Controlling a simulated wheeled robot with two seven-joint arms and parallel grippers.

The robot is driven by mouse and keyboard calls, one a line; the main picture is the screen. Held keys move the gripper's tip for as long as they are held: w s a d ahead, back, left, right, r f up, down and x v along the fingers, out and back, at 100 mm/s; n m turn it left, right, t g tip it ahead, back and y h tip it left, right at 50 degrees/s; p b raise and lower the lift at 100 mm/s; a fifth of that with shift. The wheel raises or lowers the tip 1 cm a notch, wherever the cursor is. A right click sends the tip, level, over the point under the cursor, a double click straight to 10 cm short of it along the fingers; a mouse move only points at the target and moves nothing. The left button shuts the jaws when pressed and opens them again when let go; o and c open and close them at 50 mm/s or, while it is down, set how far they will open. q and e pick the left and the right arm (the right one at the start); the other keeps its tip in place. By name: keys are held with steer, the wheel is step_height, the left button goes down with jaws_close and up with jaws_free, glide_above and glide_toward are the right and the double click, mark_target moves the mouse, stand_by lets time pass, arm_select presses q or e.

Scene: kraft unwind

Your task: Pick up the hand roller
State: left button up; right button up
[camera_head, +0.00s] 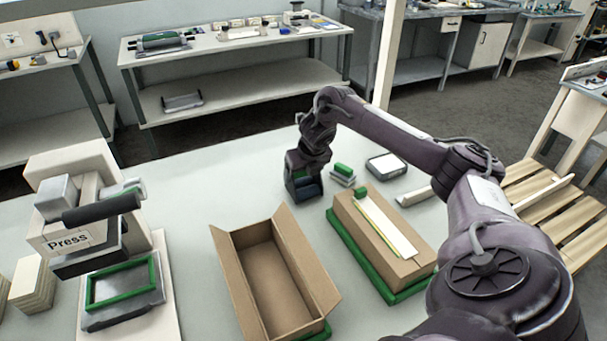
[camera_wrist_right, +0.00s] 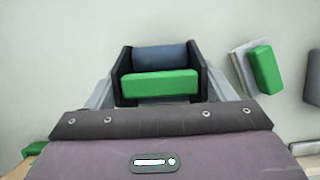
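The hand roller (camera_head: 308,188) has a blue-grey cylinder, a dark frame and a green handle. It is at the far part of the light table, under my right gripper (camera_head: 303,172). In the right wrist view the hand roller (camera_wrist_right: 160,84) lies between the two light grey fingers of my right gripper (camera_wrist_right: 163,90), one on each side of its dark frame. The fingers are apart. I cannot tell whether they press on the frame or whether the roller touches the table. My left gripper is out of view.
A green-topped block (camera_head: 343,170) and a grey-framed pad (camera_head: 386,166) stand right of the roller. An open cardboard box (camera_head: 229,248) and a closed box (camera_head: 352,226) on a green base are nearer. A press (camera_head: 62,196) stands left. The table left of the roller is clear.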

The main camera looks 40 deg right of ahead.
steer(key=shift+c, duration=1.4)
steer(key=shift+r, duration=0.1)
steer(key=shift+w+r, duration=0.1)
steer(key=shift+r, duration=0.2)
step_height(320, 180, up, 5)
steer(key=shift+f+b, duration=0.2)
steer(key=shift+b, duration=0.2)
step_height(320, 180, up, 4)
steer(key=shift+f+p, duration=0.2)
steer(key=shift+p, duration=0.75)
steer(key=shift+r+p, duration=0.35)
steer(key=shift+r, duration=0.25)
